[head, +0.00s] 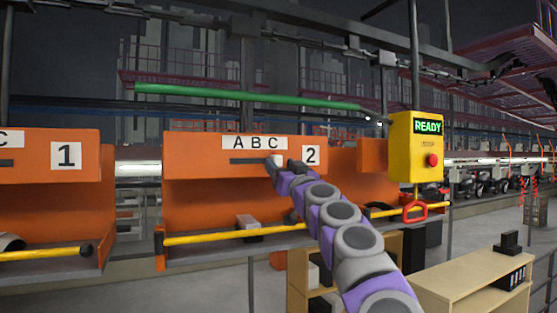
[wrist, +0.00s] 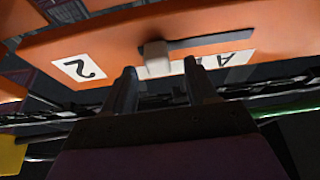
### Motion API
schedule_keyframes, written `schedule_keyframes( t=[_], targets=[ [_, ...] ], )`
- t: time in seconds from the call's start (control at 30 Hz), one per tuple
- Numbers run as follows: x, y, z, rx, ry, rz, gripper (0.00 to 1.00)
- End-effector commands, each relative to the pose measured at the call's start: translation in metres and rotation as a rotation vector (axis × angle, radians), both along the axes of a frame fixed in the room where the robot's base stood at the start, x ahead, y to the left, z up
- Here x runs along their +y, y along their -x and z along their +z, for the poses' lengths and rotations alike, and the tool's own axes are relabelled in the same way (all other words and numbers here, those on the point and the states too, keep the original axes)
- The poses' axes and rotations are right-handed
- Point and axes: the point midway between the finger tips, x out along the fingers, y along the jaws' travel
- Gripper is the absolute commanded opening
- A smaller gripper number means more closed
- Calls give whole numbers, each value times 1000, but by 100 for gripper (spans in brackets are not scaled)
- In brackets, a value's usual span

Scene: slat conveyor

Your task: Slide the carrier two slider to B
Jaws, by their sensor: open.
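Carrier two (head: 182,160) is an orange carrier marked 2, with an A B C label (head: 253,142) above a dark horizontal slot (head: 245,161). Its slider is a pale block (head: 277,159) at the slot's right end, roughly below the C. In the wrist view, which looks inverted, the slider (wrist: 157,58) stands out from the orange panel with the slot running right from it. My gripper (wrist: 159,70) is open, one finger on each side of the slider's line. I cannot tell whether the fingertips reach past its front or touch it.
Carrier one (head: 30,155) hangs to the left. A yellow bar (head: 230,236) runs along carrier two's lower front. A yellow control box (head: 414,147) reading READY, with a red button, hangs at the right. A wooden shelf (head: 470,280) stands at lower right.

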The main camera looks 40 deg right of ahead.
Motion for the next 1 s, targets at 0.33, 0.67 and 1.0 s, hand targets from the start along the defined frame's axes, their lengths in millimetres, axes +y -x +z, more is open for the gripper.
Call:
schedule_keyframes(
  t=[0.33, 0.67, 1.0],
  targets=[
    [-8, -22, 8, 2, -3, -1, 57],
    [-7, -25, 11, 0, -1, 2, 57],
    [-8, -25, 11, 0, -1, 2, 38]
  ],
)
